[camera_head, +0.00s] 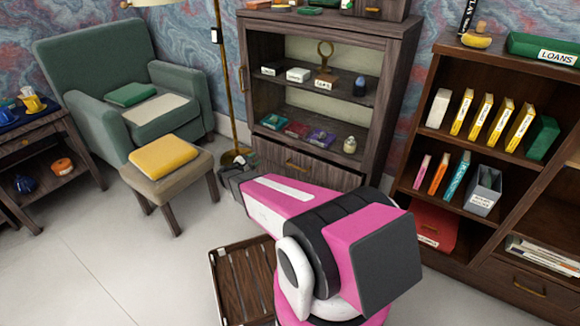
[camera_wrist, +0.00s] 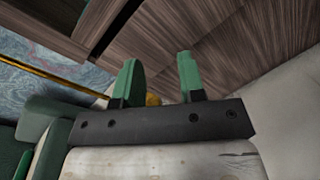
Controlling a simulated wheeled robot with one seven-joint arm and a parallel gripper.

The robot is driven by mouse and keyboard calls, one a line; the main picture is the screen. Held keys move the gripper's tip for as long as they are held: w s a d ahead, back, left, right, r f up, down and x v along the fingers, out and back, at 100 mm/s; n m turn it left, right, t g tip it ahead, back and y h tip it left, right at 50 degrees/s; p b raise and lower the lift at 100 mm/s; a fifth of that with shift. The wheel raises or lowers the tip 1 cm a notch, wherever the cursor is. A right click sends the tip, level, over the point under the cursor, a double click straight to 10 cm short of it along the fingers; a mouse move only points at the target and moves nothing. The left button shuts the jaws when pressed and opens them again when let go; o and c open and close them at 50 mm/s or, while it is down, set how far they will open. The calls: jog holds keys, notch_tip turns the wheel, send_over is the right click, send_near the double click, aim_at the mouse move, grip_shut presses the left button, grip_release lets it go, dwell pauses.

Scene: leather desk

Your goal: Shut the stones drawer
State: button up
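The dark wooden cabinet (camera_head: 392,75) stands at the back middle in the head view. Its low drawer (camera_head: 318,171) has a brass handle (camera_head: 296,164); my arm covers part of its front. I see no readable name on it and cannot tell how far it stands out. My gripper (camera_head: 236,178) is in front of the cabinet's lower left side. In the wrist view, my gripper (camera_wrist: 158,82) is open, its two green-tipped fingers apart and facing dark wood (camera_wrist: 235,45). A small brass piece (camera_wrist: 153,99) shows between the fingers; contact is unclear.
A footstool (camera_head: 165,172) with a yellow cushion and a green armchair (camera_head: 72,62) stand left of my gripper. A brass lamp pole (camera_head: 228,90) rises beside the cabinet. A bookcase (camera_head: 412,120) stands right. A slatted wooden piece (camera_head: 245,285) is low in front.

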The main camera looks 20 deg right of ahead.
aim_at(295, 167)
jog(key=s+d+f+m+g, duration=0.2)
jog(key=s+d+m+g, duration=0.2)
jog(key=s+d+m, duration=0.7)
jog(key=w+d+m, duration=0.1)
jog(key=d, duration=0.1)
jog(key=w+d+f, duration=0.1)
jog(key=d, duration=0.2)
jog(key=w+d+f+m, duration=0.1)
jog(key=d, duration=0.1)
jog(key=shift+w+d+m, duration=0.15)
jog(key=shift+d+m, duration=0.15)
jog(key=shift+d, duration=0.05)
grip_shut()
